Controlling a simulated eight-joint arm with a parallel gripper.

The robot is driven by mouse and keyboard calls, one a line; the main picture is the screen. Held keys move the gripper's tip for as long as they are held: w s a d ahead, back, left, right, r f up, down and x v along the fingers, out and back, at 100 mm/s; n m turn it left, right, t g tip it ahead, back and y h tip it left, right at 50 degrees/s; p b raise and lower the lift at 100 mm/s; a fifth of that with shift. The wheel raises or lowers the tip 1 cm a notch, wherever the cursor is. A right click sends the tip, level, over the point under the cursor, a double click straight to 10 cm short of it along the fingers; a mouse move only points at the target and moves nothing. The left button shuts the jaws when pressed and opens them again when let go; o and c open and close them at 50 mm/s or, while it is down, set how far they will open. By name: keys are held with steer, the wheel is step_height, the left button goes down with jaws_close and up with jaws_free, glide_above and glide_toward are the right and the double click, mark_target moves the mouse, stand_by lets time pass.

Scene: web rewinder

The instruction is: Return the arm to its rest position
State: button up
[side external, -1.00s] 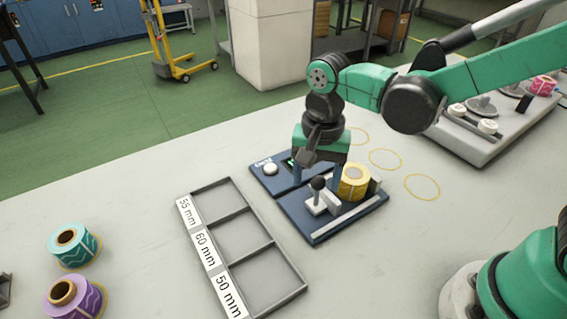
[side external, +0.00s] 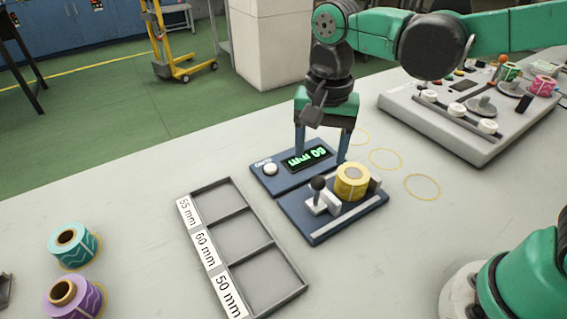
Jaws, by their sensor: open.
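My gripper (side external: 321,158) is open and empty. Its two blue fingers point down, one on each side of the display of the blue measuring device. The gripper appears to be above the device and behind the yellow roll. The yellow roll (side external: 353,181) sits on the blue base plate (side external: 318,230) of the device, beside a small lever with a black knob (side external: 318,184). The display (side external: 307,158) is lit green and seems to read 60 mm, seen upside down. A white button (side external: 270,169) is to its left.
A grey tray (side external: 241,212) with three empty compartments is marked 55, 60 and 50 mm. A teal roll (side external: 74,244) and a purple roll (side external: 72,297) stand at the left. Empty yellow rings (side external: 422,187) mark the table at right. A grey machine (side external: 470,110) stands at the back right.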

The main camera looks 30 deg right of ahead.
steer(key=s+d+n+t, duration=0.3)
steer(key=d+n+t, duration=0.4)
steer(key=d+n, duration=0.1)
steer(key=shift+s+d+r+n, duration=0.15)
steer(key=shift+d+r+n, duration=0.3)
steer(key=shift+d, duration=0.15)
